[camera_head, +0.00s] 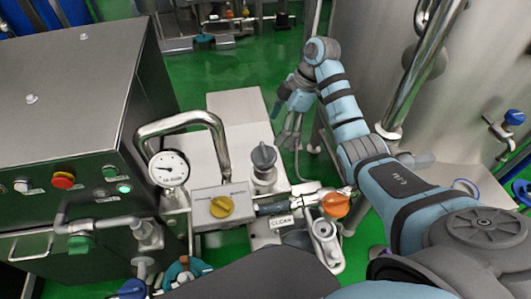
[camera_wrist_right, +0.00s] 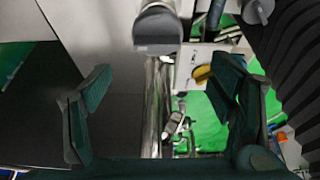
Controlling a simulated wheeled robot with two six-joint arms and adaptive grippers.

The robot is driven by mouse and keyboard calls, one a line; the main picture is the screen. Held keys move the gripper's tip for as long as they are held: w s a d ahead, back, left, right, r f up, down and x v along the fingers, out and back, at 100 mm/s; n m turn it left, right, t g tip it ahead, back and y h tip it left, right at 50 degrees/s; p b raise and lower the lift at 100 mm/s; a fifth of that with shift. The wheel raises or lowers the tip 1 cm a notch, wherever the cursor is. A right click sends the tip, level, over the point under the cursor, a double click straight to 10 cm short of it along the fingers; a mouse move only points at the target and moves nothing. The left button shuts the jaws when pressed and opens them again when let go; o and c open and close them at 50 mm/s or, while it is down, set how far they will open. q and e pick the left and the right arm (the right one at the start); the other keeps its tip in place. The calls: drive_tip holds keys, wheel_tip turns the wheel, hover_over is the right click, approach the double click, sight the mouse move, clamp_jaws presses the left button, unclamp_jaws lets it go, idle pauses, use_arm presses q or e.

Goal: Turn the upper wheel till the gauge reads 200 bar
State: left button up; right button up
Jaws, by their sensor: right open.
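The round white gauge (camera_head: 169,169) stands at the left end of the bent steel pipe in the head view; its needle points left, but its figures are too small to read. A ribbed dark grey knob (camera_head: 264,155) stands upright right of the pipe. It may be the upper wheel; I cannot tell for sure. A teal wheel (camera_head: 187,270) sits low at the front, partly hidden. My right gripper (camera_head: 289,128) is open and empty, beyond and right of the grey knob, apart from it. Its spread fingers show in the wrist view (camera_wrist_right: 163,85). My left gripper is out of view.
A steel cabinet (camera_head: 70,110) with buttons stands at the left. A yellow knob (camera_head: 220,207) and an orange knob (camera_head: 335,204) sit near the grey knob. The bent steel pipe (camera_head: 185,121) arches behind the gauge. A large tank (camera_head: 370,70) stands at the right.

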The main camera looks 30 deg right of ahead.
sight(265, 149)
drive_tip(key=b+x, duration=0.1)
drive_tip(key=x, duration=0.1)
drive_tip(key=b+x, duration=0.1)
drive_tip(key=x, duration=0.1)
drive_tip(key=b+x, duration=0.1)
drive_tip(key=x, duration=0.1)
drive_tip(key=shift+d+f+b, duration=0.2)
drive_tip(key=shift+f+b, duration=0.1)
drive_tip(key=shift+b, duration=0.1)
drive_tip(key=shift+w+a+f, duration=0.2)
drive_tip(key=shift+a+f, duration=0.1)
drive_tip(key=shift+f, duration=0.2)
drive_tip(key=shift+w+a+f, duration=0.25)
drive_tip(key=shift+a+f, duration=0.05)
drive_tip(key=shift+f, duration=0.25)
drive_tip(key=shift+a+f, duration=0.1)
drive_tip(key=shift+f, duration=0.05)
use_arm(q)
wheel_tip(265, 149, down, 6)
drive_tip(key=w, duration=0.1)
use_arm(e)
drive_tip(key=shift+s, duration=0.15)
